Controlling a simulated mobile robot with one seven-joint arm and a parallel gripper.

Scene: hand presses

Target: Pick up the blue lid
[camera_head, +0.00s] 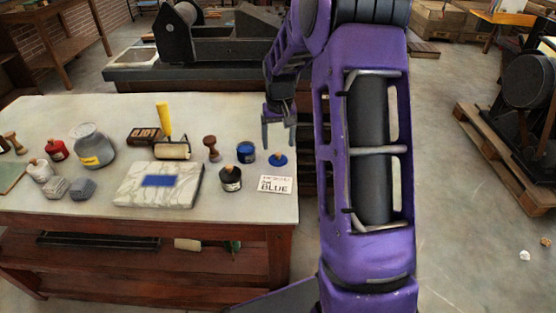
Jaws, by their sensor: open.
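The blue lid (277,161) lies on the table near its right edge. It is a small blue disc with a light brown knob on top. My gripper (278,145) is open and points down just above the lid in the picture, its fingers apart on either side. It looks empty and seems not to touch the lid; the exact height between them is hard to tell. A blue jar (246,153) stands just left of the lid. A white card (274,186) with "BLUE" written on it lies in front of the lid.
On the table (235,110) are a dark jar (230,180), a wooden stamp (211,149), a marbled slab (147,191), a roller (172,151), a grey jar (93,147) and a red jar (57,150). A dark press (210,45) stands behind. My purple arm covers the area right of the table.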

